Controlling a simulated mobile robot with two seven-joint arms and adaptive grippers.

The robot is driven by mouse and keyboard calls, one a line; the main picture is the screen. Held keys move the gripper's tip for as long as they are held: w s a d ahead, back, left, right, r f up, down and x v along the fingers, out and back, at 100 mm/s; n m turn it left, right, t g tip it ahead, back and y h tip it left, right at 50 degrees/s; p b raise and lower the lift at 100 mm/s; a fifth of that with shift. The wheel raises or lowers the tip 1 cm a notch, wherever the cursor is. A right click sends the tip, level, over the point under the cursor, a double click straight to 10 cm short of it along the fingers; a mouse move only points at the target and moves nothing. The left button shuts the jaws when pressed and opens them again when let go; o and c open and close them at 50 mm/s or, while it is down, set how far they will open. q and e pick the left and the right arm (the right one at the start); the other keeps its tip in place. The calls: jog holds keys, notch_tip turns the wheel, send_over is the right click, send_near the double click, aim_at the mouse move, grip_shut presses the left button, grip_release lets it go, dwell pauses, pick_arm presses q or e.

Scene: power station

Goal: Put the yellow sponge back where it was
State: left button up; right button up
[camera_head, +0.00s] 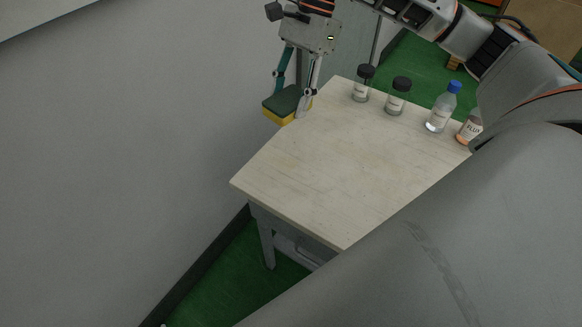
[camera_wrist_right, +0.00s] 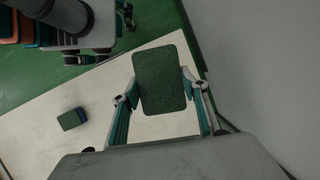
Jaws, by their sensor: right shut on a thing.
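The yellow sponge (camera_head: 279,115) has a dark green top layer and a yellow lower layer. It is held level between the fingers of my right gripper (camera_head: 291,102), near the far left edge of the table in the head view. In the right wrist view the sponge's green face (camera_wrist_right: 161,78) shows between the two fingers, with the table top behind it. How high it is above the table I cannot tell.
The pale table (camera_head: 330,180) is mostly bare. Two black-capped jars (camera_head: 362,84), a blue-capped bottle (camera_head: 441,108) and a FLUX bottle (camera_head: 468,128) stand along its far right side. A second sponge, green and blue (camera_wrist_right: 72,119), lies on the table. A grey wall (camera_head: 110,130) is at left.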

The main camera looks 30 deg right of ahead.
jog(key=shift+w+d+m+t, duration=0.15)
jog(key=shift+d+m+t, duration=0.25)
jog(key=shift+d+m, duration=0.45)
jog(key=shift+f+m+b, duration=0.25)
jog(key=shift+b, duration=0.05)
jog(key=b, duration=0.2)
send_over(291, 165)
jog(key=d, duration=0.1)
notch_tip(291, 165, down, 14)
jog(key=shift+d+f, duration=0.1)
jog(key=shift+d, duration=0.05)
jog(key=shift+f, duration=0.45)
notch_tip(291, 165, down, 4)
jog(key=shift+f, duration=0.15)
jog(key=o, duration=1.1)
jog(key=shift+o, duration=0.2)
